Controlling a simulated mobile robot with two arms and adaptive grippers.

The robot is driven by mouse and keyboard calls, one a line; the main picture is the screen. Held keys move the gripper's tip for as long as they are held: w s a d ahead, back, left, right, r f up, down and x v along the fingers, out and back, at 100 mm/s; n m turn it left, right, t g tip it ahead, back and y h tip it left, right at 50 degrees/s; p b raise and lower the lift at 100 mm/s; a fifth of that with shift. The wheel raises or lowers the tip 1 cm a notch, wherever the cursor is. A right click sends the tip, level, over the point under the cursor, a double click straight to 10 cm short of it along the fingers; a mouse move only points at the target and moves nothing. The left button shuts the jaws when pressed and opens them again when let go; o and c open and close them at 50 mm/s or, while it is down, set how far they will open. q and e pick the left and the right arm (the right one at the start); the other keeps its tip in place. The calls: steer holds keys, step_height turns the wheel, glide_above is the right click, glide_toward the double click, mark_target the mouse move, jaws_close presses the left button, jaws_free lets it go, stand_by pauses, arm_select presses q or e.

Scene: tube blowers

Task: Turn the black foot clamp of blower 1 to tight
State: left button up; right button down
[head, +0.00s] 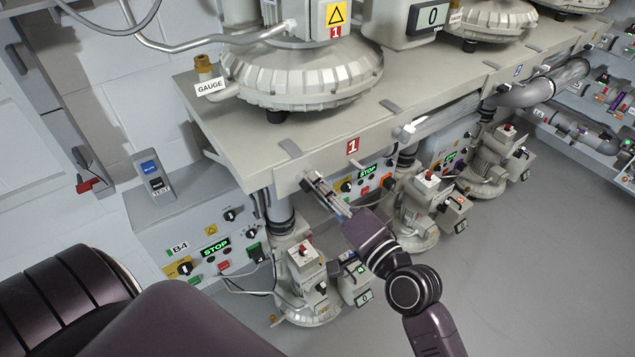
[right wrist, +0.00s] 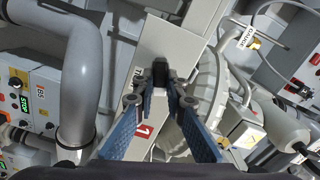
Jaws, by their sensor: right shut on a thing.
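Blower 1 (head: 300,75) is a ribbed pale housing on the bench, with a red 1 tag on it. My right gripper (head: 310,182) reaches up to the bench's front edge, below and left of the red 1 plate (head: 352,146). In the right wrist view my right gripper (right wrist: 160,88) has its fingertips closed on a small black part, which looks like the black foot clamp (right wrist: 160,68). The fingers hide much of it, so its exact angle cannot be told. A partly hidden label lies beside it. My left gripper is not in view.
The bench (head: 235,140) has grey tabs along its front edge. Below it stand pump units (head: 305,275) and control panels (head: 215,248). A gauge tag (head: 210,86) is at the back left. The floor (head: 530,270) at the right is clear.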

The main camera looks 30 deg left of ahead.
steer(key=m, duration=0.3)
steer(key=shift+f+m+p, duration=0.2)
steer(key=shift+m+p, duration=0.1)
steer(key=shift+p, duration=0.05)
steer(key=shift+m, duration=0.3)
steer(key=c, duration=2)
jaws_free()
steer(key=shift+o, duration=0.2)
steer(key=v, duration=1.2)
